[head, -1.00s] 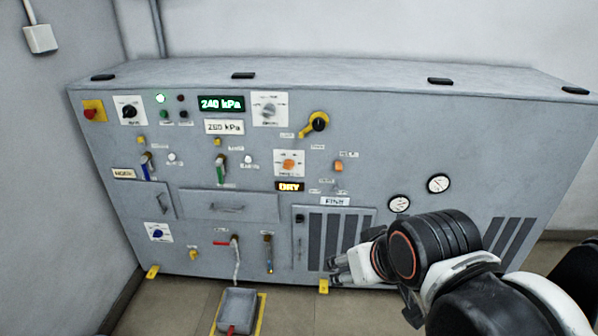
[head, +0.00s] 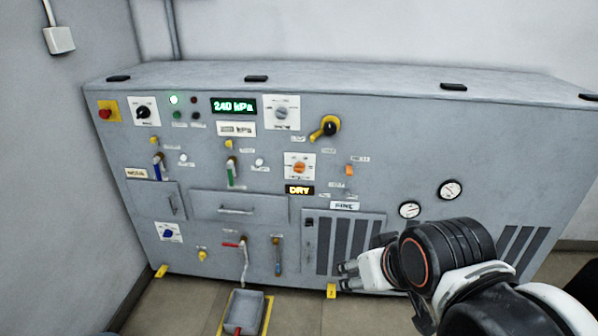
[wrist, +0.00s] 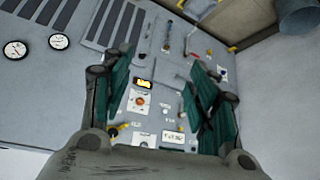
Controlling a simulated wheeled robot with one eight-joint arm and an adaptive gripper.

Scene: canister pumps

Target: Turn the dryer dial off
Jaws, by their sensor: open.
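The orange dial (head: 299,167) sits on a white plate in the middle of the grey machine's front. A small display (head: 299,190) just below it reads DRY in yellow. The labels around the dial are too small to read. My gripper (head: 346,276) is low and to the right of the dial, apart from it, near the slatted panel. In the wrist view, my open gripper (wrist: 162,88) has nothing between its fingers. The orange dial (wrist: 139,101) shows beyond them, nearer the left finger, with the lit display (wrist: 144,83) beside it.
A grey dial (head: 282,113), a yellow-and-black handle (head: 326,128) and an orange switch (head: 350,170) surround the dial. Two gauges (head: 450,190) are on the right. A grey tray (head: 244,312) stands on the floor in front. The space before the upper panel is clear.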

